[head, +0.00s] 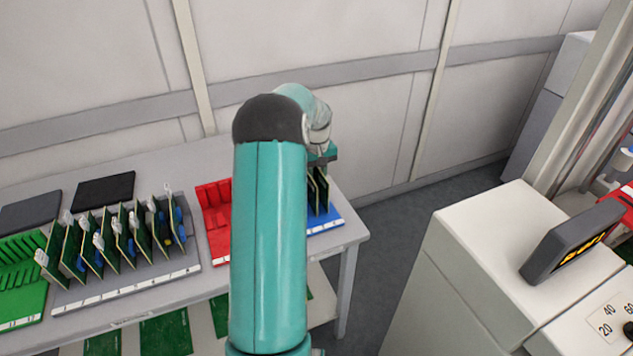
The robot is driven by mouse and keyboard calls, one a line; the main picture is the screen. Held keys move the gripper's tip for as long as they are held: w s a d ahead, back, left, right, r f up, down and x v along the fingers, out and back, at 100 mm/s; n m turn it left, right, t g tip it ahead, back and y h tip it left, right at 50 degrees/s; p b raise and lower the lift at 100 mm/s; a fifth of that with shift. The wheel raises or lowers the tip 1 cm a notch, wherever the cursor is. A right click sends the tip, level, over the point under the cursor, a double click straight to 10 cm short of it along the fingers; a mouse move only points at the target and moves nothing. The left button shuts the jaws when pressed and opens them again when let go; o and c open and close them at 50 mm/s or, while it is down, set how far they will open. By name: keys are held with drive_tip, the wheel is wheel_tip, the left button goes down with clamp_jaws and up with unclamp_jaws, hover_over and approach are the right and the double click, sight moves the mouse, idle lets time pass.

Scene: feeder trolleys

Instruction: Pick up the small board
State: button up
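My teal arm covers the middle of the head view. My gripper (323,158) is at its far end, over the blue rack (328,220) at the table's right end. Dark upright boards (320,187) stand in the blue rack just below the gripper, partly hidden by my arm. I cannot tell whether the gripper touches one, or whether its fingers are open. Several larger green boards (110,243) with pale connectors stand upright in a grey rack (135,287) to the left. I cannot tell which board is the small one.
A red rack (214,215) with slots stands between the grey and blue racks. A green rack (20,275) is at the far left. Two dark flat pads (105,190) lie behind. Green panels (165,335) lie on a lower shelf. A white cabinet (470,265) stands across a floor gap on the right.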

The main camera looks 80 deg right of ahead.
clamp_jaws()
idle(0.3)
wheel_tip(320, 180, up, 18)
drive_tip(key=shift+r, duration=0.25)
idle(0.4)
